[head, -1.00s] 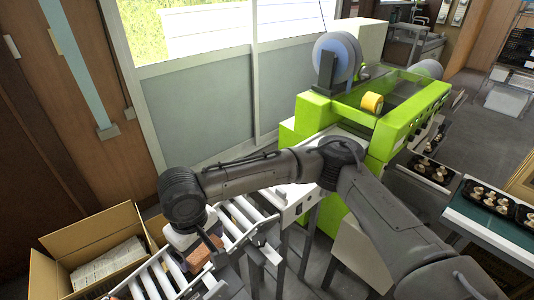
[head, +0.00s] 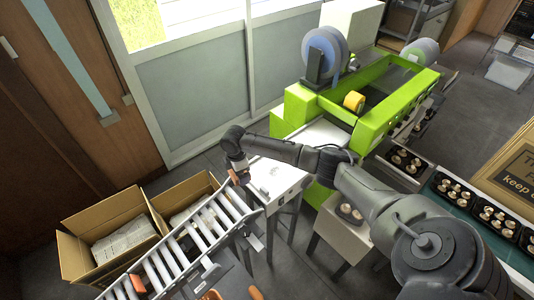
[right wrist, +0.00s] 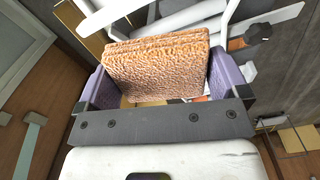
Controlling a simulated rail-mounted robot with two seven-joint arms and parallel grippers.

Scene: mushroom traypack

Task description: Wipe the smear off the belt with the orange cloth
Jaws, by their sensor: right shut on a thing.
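The orange cloth (right wrist: 157,66) is a folded, rough-textured pad between the two purple fingers of my right gripper (right wrist: 160,78) in the right wrist view. The gripper is shut on it. In the head view my right gripper (head: 238,175) hangs at the left end of the white belt section (head: 284,178), with a small brown-orange bit of the cloth showing beside it. A faint greyish mark (head: 274,171) shows on that white surface, too small to tell if it is the smear. I cannot tell whether the cloth touches the belt. My left gripper is not in view.
A roller conveyor (head: 190,243) runs down to the lower left, with an orange item (head: 139,284) on it. Open cardboard boxes (head: 72,249) stand left of it. The green wrapping machine (head: 375,125) stands beyond the belt. Mushroom trays (head: 447,186) lie at the right.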

